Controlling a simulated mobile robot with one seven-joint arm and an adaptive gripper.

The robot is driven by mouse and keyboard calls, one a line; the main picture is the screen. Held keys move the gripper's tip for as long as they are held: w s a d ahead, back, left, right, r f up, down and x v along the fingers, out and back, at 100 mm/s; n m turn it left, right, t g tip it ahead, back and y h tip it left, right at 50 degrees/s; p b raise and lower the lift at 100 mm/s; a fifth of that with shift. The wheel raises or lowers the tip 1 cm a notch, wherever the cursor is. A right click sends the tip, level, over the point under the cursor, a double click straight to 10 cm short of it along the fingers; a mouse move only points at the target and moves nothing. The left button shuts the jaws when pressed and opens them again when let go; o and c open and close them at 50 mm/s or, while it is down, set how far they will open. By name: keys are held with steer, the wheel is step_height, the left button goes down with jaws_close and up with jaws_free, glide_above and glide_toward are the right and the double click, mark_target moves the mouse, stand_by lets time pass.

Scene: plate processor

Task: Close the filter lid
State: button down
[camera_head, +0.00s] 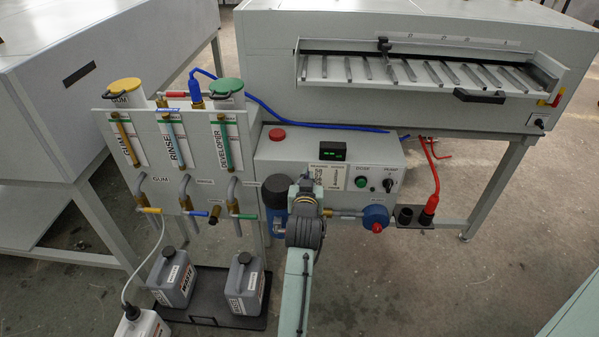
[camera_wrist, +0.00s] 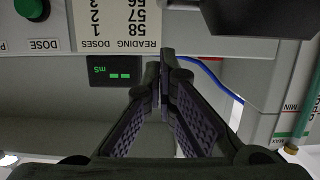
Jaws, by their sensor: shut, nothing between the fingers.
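The filter is a blue canister (camera_head: 271,221) below the control box, left of my arm in the head view. Its black lid (camera_head: 274,187) shows at the canister's top; I cannot tell from here whether it is seated or tilted. My wrist is just right of the filter and partly covers it. In the wrist view, which is upside down, my gripper (camera_wrist: 163,62) is shut and empty, pointing towards the control box. A black form (camera_wrist: 262,18) at the upper right there is probably the lid, apart from the fingers.
The control box (camera_head: 283,153) has a red button (camera_head: 277,134), a green display (camera_head: 333,150) and a dose label (camera_head: 327,176) behind my wrist. A blue round part (camera_head: 376,217) is on the right. Tanks and pipes (camera_head: 186,187) stand left, with grey jugs (camera_head: 172,276) below.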

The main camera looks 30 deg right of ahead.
steer(key=shift+s+d+f+m+b, duration=0.1)
steer(key=shift+d+f+m+b, duration=0.1)
steer(key=shift+f, duration=0.4)
steer(key=shift+s+d+f+m+b, duration=0.15)
steer(key=shift+f+b, duration=0.1)
steer(key=shift+f, duration=0.3)
steer(key=shift+s+d+f+m+b, duration=0.1)
steer(key=shift+d+f+m+b, duration=0.1)
steer(key=shift+f, duration=0.4)
